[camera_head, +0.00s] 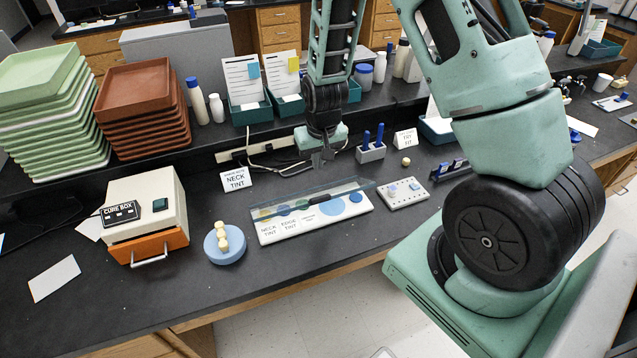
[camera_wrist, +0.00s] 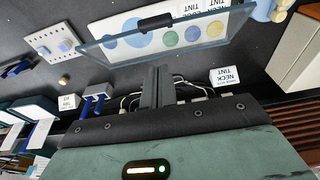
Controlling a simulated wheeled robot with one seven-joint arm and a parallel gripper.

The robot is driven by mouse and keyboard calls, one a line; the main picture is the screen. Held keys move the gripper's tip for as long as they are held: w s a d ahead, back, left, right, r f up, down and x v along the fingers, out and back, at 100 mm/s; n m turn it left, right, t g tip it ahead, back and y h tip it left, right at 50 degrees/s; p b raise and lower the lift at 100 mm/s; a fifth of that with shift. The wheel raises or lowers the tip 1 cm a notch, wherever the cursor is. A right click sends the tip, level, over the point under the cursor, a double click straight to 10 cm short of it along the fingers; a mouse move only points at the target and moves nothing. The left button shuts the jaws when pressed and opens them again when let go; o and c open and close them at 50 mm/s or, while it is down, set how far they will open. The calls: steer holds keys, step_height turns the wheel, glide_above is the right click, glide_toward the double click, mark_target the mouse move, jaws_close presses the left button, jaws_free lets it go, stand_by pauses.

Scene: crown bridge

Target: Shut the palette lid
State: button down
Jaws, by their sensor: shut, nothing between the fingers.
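The white palette (camera_head: 322,221) lies on the dark bench, with round blue, green and yellow colour patches and printed labels. Its clear lid (camera_head: 350,187) stands open, tilted up along the palette's back side. A dark handle (camera_head: 322,198) sits on the lid's edge; it also shows in the wrist view (camera_wrist: 155,22). In the wrist view the patches show through the lid (camera_wrist: 118,48). My gripper (camera_head: 322,162) is shut and empty, pointing down behind the lid. In the wrist view its closed fingers (camera_wrist: 158,72) end close to the lid; whether they touch it I cannot tell.
A NECK TINT sign (camera_head: 236,180) stands behind left of the palette. A blue round stand (camera_head: 225,245) and a cure box (camera_head: 145,215) are to its left. A small pegboard (camera_head: 403,194) is close on its right. A blue-handled tool holder (camera_head: 371,152) stands behind.

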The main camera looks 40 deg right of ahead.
steer(key=f, duration=0.1)
steer(key=f+p, duration=0.1)
steer(key=f, duration=0.3)
steer(key=shift+w+d+f+p, duration=0.15)
steer(key=shift+w+p, duration=0.15)
steer(key=shift+w, duration=0.1)
steer(key=shift+s+a+f+p, duration=0.25)
steer(key=shift+s+f+p, duration=0.4)
steer(key=shift+f, duration=0.25)
steer(key=shift+s+a+f, duration=0.1)
steer(key=shift+s+f, duration=0.3)
steer(key=shift+f, duration=0.3)
steer(key=shift+f, duration=0.1)
